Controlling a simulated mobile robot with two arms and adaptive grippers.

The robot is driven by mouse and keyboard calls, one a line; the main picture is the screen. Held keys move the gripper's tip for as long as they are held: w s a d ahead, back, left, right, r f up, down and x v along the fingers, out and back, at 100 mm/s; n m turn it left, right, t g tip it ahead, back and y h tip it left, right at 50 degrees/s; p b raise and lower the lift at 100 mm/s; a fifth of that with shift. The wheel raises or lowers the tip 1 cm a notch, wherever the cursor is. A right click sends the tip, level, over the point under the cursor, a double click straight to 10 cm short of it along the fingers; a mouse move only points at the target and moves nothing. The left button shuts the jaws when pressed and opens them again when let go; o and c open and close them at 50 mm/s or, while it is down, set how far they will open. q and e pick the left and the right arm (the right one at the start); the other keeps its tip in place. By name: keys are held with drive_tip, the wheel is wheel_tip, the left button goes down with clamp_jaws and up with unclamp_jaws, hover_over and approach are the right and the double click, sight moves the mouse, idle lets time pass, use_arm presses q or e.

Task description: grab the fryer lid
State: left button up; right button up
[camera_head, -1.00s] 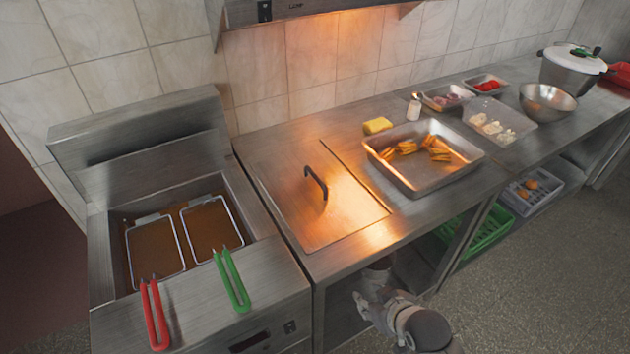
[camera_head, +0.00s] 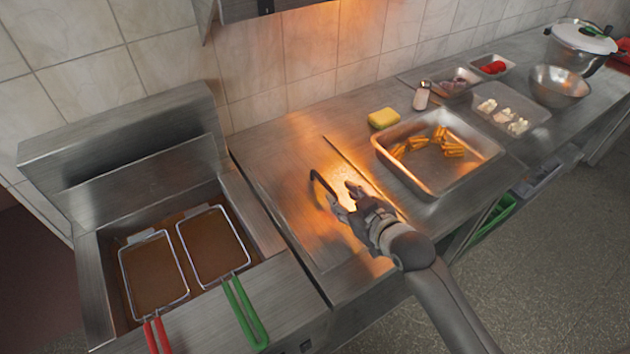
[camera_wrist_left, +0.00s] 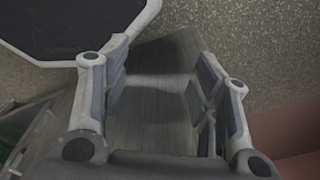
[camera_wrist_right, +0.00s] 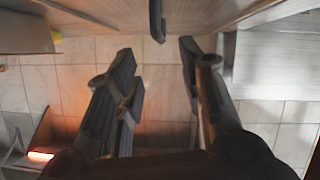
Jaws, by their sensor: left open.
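The fryer lid (camera_head: 285,185) is a flat metal plate lying on the counter to the right of the fryer. Its dark curved handle (camera_head: 318,186) stands up from it. My right gripper (camera_head: 342,196) is open and empty, close to the right of the handle in the head view. In the right wrist view the handle (camera_wrist_right: 157,20) shows beyond the open fingers (camera_wrist_right: 157,58), in line with the gap between them. My left gripper (camera_wrist_left: 162,75) is open and empty in its wrist view, above the floor, and out of the head view.
The fryer holds two baskets (camera_head: 155,268) with red and green handles. Right of the lid stand a metal tray (camera_head: 475,170) with fried pieces, a yellow sponge (camera_head: 383,118), a shaker (camera_head: 421,96), small trays, a bowl (camera_head: 558,84) and a pot (camera_head: 580,45).

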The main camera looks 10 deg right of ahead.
sight(324, 182)
drive_tip(key=shift+r+x, duration=0.25)
drive_tip(key=shift+x, duration=1)
drive_tip(key=shift+p+x, duration=0.35)
drive_tip(key=shift+x, duration=0.5)
drive_tip(key=shift+w+a+f, duration=0.15)
drive_tip(key=shift+w+f, duration=0.1)
drive_tip(key=shift+w, duration=0.3)
drive_tip(key=shift+p+x, duration=0.8)
drive_tip(key=shift+x, duration=1.55)
drive_tip(key=shift+w+a+f, duration=0.1)
drive_tip(key=shift+w+f, duration=0.15)
drive_tip(key=shift+w, duration=0.1)
use_arm(q)
drive_tip(key=shift+s+d+r, duration=0.1)
drive_tip(key=shift+s+r, duration=0.1)
drive_tip(key=shift+r, duration=0.4)
drive_tip(key=shift+s+d+r, duration=0.1)
drive_tip(key=shift+s+r, duration=0.05)
drive_tip(key=shift+r, duration=0.45)
drive_tip(key=shift+s, duration=0.1)
use_arm(e)
drive_tip(key=shift+c, duration=0.3)
use_arm(q)
drive_tip(key=shift+s, duration=0.15)
use_arm(e)
clamp_jaws()
